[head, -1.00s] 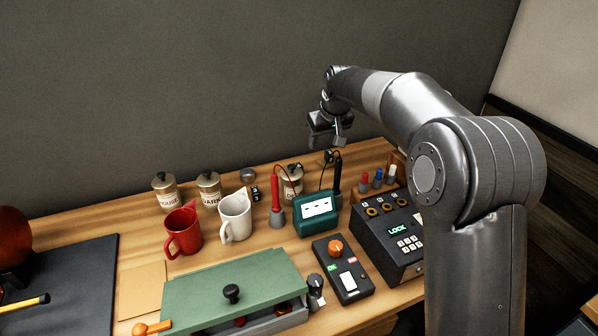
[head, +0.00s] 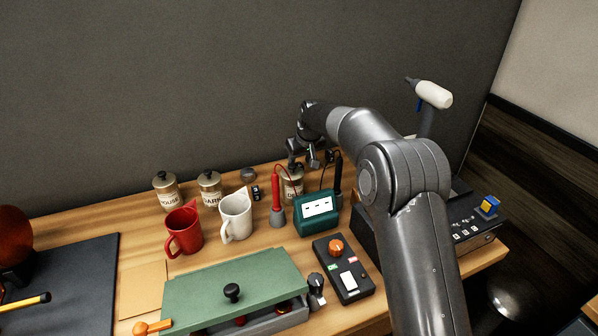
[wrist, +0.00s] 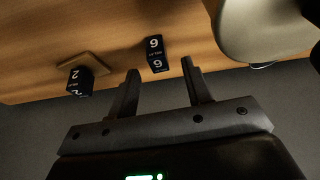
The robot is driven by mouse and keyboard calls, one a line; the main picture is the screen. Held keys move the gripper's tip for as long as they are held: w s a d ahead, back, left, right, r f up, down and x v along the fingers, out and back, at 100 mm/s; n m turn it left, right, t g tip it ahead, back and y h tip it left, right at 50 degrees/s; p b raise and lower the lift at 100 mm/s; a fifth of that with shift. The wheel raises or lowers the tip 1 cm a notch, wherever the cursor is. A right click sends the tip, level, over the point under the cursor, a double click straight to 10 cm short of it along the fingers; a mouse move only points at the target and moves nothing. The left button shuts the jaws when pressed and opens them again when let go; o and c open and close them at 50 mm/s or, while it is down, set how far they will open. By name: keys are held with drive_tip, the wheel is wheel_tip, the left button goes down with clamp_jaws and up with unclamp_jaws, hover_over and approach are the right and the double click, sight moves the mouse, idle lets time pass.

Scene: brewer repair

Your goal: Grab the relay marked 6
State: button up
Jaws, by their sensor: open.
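The relay marked 6 (wrist: 155,53) is a small black block with white digits on two faces. In the wrist view it sits on the wooden surface, just beyond the fingertips and roughly in line with the gap between them. My gripper (wrist: 160,66) is open and empty. In the head view my gripper (head: 304,163) is above the back of the bench, near the rightmost canister.
A black relay marked 2 (wrist: 76,80) sits by a square wooden piece (wrist: 88,62). The teal meter (head: 317,214), red probe (head: 276,200) and canister (head: 293,188) stand near my gripper.

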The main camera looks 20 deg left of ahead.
sight(299, 165)
drive_tip(key=x, duration=0.3)
drive_tip(key=shift+f, duration=0.25)
drive_tip(key=shift+c, duration=0.5)
clamp_jaws()
